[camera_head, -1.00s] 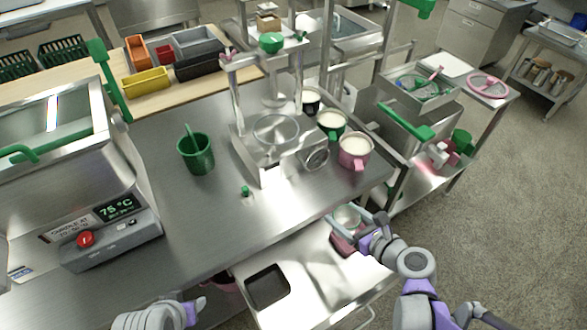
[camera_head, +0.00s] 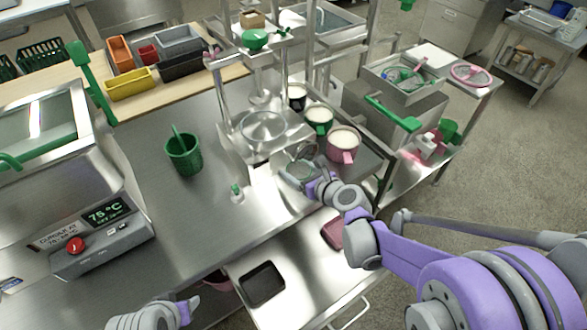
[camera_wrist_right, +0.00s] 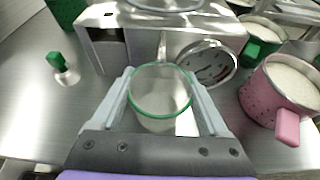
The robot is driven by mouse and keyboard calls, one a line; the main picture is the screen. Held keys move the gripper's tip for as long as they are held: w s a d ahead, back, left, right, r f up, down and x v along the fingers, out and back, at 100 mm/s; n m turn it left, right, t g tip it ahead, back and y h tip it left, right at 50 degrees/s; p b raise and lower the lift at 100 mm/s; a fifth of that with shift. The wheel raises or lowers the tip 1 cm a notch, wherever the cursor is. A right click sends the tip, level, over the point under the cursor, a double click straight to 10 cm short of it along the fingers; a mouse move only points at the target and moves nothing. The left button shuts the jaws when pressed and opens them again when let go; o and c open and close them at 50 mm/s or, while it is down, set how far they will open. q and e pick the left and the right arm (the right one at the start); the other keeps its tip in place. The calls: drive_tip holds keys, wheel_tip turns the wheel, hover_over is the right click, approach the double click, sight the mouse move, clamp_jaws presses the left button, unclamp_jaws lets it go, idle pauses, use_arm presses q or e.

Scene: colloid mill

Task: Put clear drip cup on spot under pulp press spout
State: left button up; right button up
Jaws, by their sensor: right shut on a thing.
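The clear drip cup (camera_wrist_right: 162,92) has a green rim and sits between the fingers of my right gripper (camera_wrist_right: 165,105), which is shut on it. In the head view my right gripper (camera_head: 300,174) is at the front right of the steel pulp press (camera_head: 264,130). In the wrist view the press body (camera_wrist_right: 170,28) is just beyond the cup, with a thin spout-like part (camera_wrist_right: 162,46) behind the rim. The spot under the spout is hidden. My left gripper (camera_head: 188,312) is low at the bottom edge; its finger state is unclear.
A round glass-faced part (camera_wrist_right: 207,62) is close right of the cup. A pink mug (camera_head: 343,146) and green mug (camera_head: 319,120) stand right of the press. A small green-topped item (camera_head: 237,192) and green basket (camera_head: 184,154) are left.

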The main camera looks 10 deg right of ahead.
drive_tip(key=shift+x, duration=1.2)
drive_tip(key=shift+s+f, duration=0.1)
drive_tip(key=shift+f, duration=0.25)
drive_tip(key=shift+s, duration=0.1)
drive_tip(key=shift+f+b, duration=0.15)
drive_tip(key=shift+b, duration=0.15)
drive_tip(key=o, duration=1.2)
